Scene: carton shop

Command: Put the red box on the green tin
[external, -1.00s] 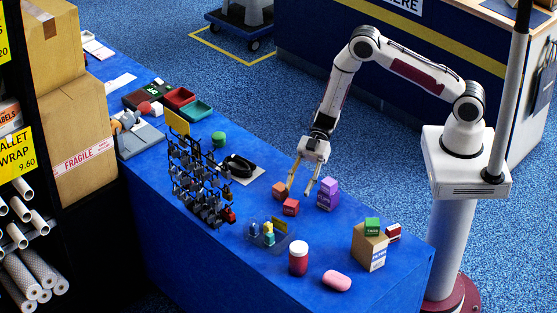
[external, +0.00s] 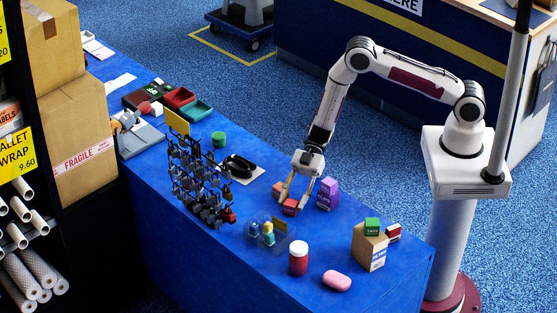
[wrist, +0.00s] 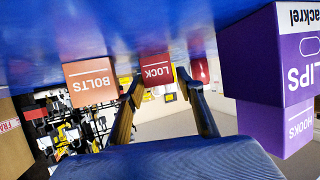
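The red box (external: 290,208), a small cube marked LOCK, stands on the blue table; it also shows in the wrist view (wrist: 156,68). My gripper (external: 294,204) is open and low over the table, its fingertips close to the red box. In the wrist view my open fingers (wrist: 160,82) point at the box, which shows between their tips; I cannot tell whether they touch it. The green tin (external: 218,139), a short round can, stands farther back to the left, beyond the black rack, with nothing seen on top.
An orange BOLTS box (external: 278,189) and purple boxes (external: 328,194) stand close on either side. A black wire rack (external: 200,180) and a clear tray (external: 270,238) are to the left.

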